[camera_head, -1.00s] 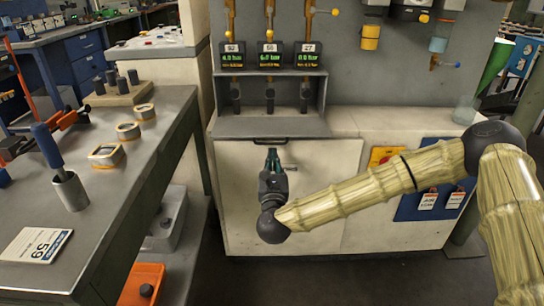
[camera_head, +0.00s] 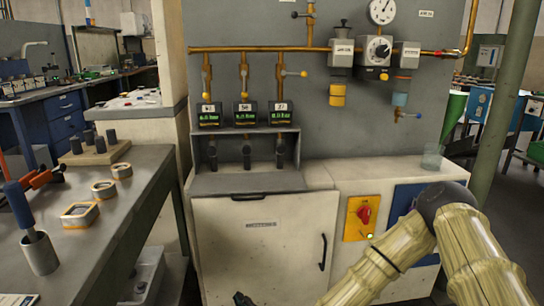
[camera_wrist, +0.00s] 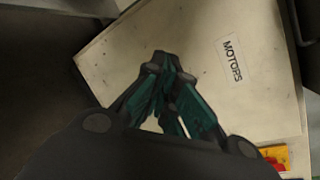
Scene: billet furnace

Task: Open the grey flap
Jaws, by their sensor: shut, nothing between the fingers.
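A grey slab (camera_head: 247,181) with a black handle (camera_head: 247,197) on its front edge lies flat below the valve recess in the head view. It looks like the grey flap; whether it is open or shut I cannot tell. My gripper shows only as a dark tip (camera_head: 242,299) at the bottom edge of the head view, low before the white cabinet door and well below the slab. In the wrist view my gripper (camera_wrist: 170,70) is shut and empty, over a pale panel labelled MOTORS (camera_wrist: 232,61).
The white cabinet door (camera_head: 255,245) has a black vertical handle (camera_head: 323,252). A yellow panel with a red switch (camera_head: 362,217) sits to its right. A workbench (camera_head: 110,210) stands close on the left. Pipes and valves (camera_head: 245,75) hang above.

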